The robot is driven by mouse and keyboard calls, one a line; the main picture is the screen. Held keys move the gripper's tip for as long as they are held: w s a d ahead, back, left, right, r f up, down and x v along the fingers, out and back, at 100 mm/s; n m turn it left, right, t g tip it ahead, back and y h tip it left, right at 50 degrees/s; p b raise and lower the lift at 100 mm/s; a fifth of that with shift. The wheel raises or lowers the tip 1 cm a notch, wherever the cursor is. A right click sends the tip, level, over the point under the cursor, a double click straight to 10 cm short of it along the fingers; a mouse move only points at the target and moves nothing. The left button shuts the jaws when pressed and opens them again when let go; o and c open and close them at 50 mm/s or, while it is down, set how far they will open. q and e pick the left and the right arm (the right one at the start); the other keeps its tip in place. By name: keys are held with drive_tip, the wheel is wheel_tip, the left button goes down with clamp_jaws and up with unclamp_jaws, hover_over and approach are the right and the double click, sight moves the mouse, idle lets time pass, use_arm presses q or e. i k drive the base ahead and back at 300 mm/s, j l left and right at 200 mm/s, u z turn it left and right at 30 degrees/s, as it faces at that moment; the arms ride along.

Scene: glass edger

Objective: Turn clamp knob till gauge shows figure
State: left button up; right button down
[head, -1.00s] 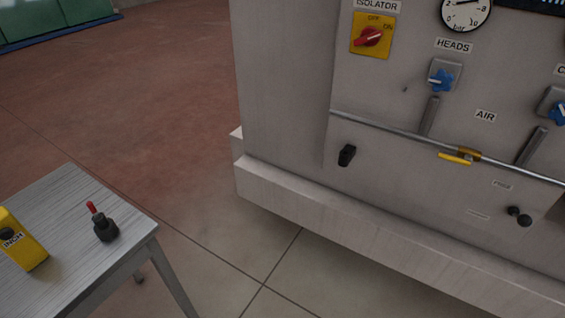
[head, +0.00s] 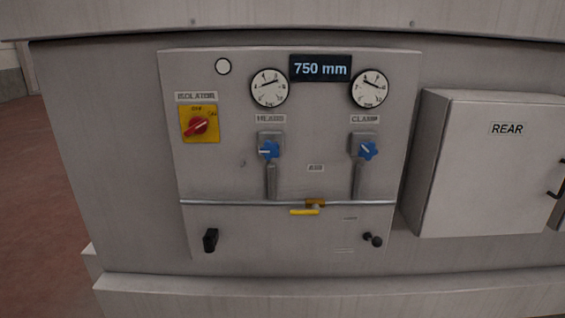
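The clamp knob (head: 368,151) is a blue lobed knob on a grey block at the right of the panel, under the label CLAMP (head: 364,119). The clamp gauge (head: 370,89) is a round white dial above it. Its needle lies slanted across the right half, but the numbers are too small to read surely. A display (head: 320,68) between the gauges reads 750 mm. A like blue knob (head: 269,150), labelled HEADS, sits at the left under its own gauge (head: 269,88). Neither of my grippers shows.
A yellow isolator plate (head: 199,124) with a red switch is at the panel's left. A horizontal pipe (head: 240,202) with a yellow-handled valve (head: 305,210) runs below the knobs. A box marked REAR (head: 485,165) juts out at the right.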

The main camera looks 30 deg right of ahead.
sight(368, 149)
drive_tip(key=z, duration=1.5)
